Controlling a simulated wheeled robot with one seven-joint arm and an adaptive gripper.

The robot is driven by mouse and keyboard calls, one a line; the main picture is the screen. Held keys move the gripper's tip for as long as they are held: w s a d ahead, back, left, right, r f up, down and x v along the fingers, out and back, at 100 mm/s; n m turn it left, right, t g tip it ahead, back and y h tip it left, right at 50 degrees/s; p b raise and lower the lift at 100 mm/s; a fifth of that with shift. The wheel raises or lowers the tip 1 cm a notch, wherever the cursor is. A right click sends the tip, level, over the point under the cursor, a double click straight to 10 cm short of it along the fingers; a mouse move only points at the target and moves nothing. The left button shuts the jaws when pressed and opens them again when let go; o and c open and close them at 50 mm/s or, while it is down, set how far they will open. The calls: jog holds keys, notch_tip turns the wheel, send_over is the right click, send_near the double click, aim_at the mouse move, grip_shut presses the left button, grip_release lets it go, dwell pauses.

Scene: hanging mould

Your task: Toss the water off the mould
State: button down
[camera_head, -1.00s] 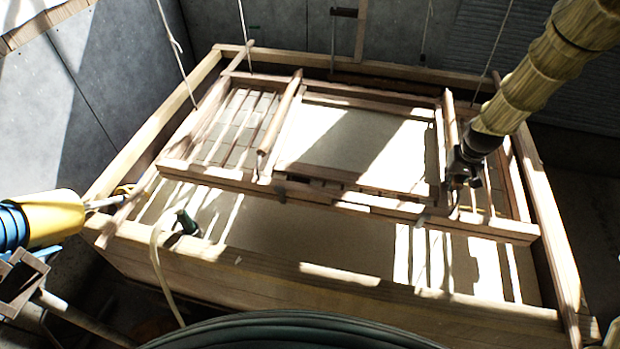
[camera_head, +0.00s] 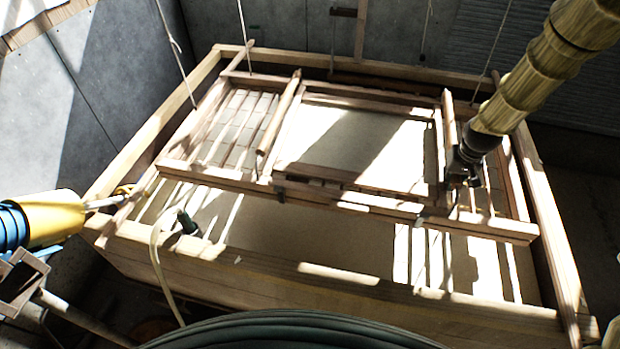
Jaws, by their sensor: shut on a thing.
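The mould, a wooden frame (camera_head: 230,181) with a pale inner screen (camera_head: 350,140), hangs from cords over a large wooden vat (camera_head: 330,290). It spans most of the vat's width. My gripper (camera_head: 459,184) comes in from the upper right, at the right side of the inner frame. It is shut on the mould near the right-hand bar (camera_head: 449,125); the exact contact is dark and partly hidden by the gripper. The pale surface (camera_head: 290,238) in the vat shows in front of the mould.
A yellow and blue tool-like object (camera_head: 50,215) stands at the left by the vat's corner. A pale hose (camera_head: 155,255) with a dark green end hangs over the vat's front edge. Grey walls close off the back and left. Hanging cords (camera_head: 243,35) rise from the mould.

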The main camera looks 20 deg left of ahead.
jog(key=r+p, duration=0.1)
jog(key=r, duration=0.1)
jog(key=w+r+g+p, duration=0.1)
jog(key=p, duration=0.1)
jog(key=shift+w+r+p, duration=0.1)
jog(key=shift+r+p, duration=0.2)
jog(key=shift+r, duration=0.05)
jog(key=shift+w+r+g+p, duration=0.15)
jog(key=shift+r+g+p, duration=0.1)
jog(key=shift+g+p, duration=0.05)
jog(key=shift+f, duration=0.1)
jog(key=shift+w, duration=0.1)
jog(key=shift+s+f+b, duration=0.3)
jog(key=shift+f+b, duration=0.35)
jog(key=shift+b, duration=0.35)
jog(key=shift+s+f+t+b, duration=0.5)
jog(key=shift+f+t+b, duration=0.2)
jog(key=shift+t+b, duration=0.2)
